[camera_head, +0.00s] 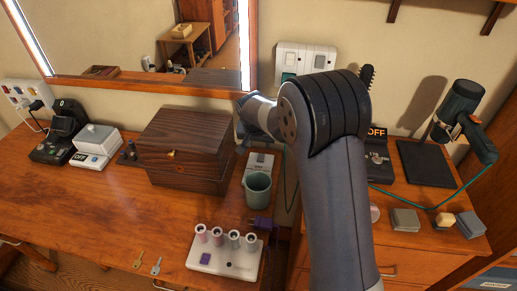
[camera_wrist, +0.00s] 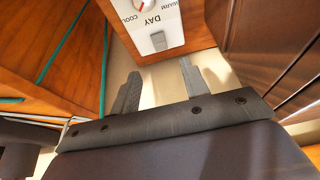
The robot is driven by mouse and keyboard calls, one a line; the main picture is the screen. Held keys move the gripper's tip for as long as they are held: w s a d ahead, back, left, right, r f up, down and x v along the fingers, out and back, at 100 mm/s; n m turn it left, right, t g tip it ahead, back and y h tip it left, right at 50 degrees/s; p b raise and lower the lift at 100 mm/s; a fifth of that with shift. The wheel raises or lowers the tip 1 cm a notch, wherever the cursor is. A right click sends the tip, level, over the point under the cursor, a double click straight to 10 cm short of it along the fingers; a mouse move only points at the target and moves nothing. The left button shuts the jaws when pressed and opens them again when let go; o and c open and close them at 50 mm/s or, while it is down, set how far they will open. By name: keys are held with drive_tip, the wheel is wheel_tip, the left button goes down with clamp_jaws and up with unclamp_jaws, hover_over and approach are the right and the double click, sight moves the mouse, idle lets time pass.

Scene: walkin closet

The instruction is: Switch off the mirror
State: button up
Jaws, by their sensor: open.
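The mirror (camera_head: 150,42) hangs on the wall at the back left, with bright lit strips along its left and right edges. A white control panel (camera_wrist: 158,20) with a red-marked dial, the words WARM, COOL and DAY and a grey rocker switch (camera_wrist: 158,40) is at the top of the wrist view. A white device behind the cup (camera_head: 260,165) in the head view seems to be this panel. My gripper (camera_wrist: 158,70) is open and empty, its fingertips near the panel's switch end. In the head view my arm mostly hides it, beside the wooden box.
A dark wooden box (camera_head: 185,150) stands close left of my gripper. A green-grey cup (camera_head: 257,190) is in front of the white device. A wall switch plate (camera_head: 305,60), an OFF-marked device (camera_head: 377,155) and a cylinder rack (camera_head: 225,258) are nearby.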

sight(261, 157)
drive_tip(key=p+x, duration=0.1)
drive_tip(key=x, duration=0.9)
drive_tip(key=shift+s+f, duration=0.1)
drive_tip(key=shift+f, duration=0.05)
